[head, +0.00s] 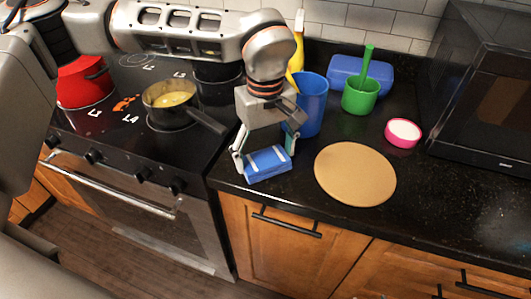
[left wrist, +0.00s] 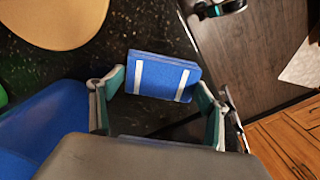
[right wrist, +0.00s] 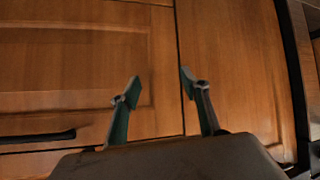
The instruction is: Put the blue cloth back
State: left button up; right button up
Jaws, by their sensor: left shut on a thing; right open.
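The blue cloth (head: 267,163) is a folded pad with two white stripes, at the front left edge of the black counter beside the stove. My left gripper (head: 264,158) reaches down from above and is shut on the cloth, one finger at each side. In the left wrist view the cloth (left wrist: 162,77) sits between the left fingertips (left wrist: 160,90). Whether the cloth touches the counter is hard to tell. My right gripper (right wrist: 157,80) is open and empty in front of the wooden cabinet doors, and I do not see it in the head view.
A round tan board (head: 355,174) lies right of the cloth. A blue cup (head: 311,104), green cup (head: 360,98), blue box (head: 359,77) and pink dish (head: 403,133) stand behind. A pan (head: 170,104) and red pot (head: 84,82) are on the stove. The counter's front right is clear.

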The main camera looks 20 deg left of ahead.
aim_at(265, 158)
pick_arm(q)
jog(key=o, duration=1)
notch_tip(265, 158, up, 12)
jog(key=shift+r+p, duration=0.1)
jog(key=shift+p, duration=0.3)
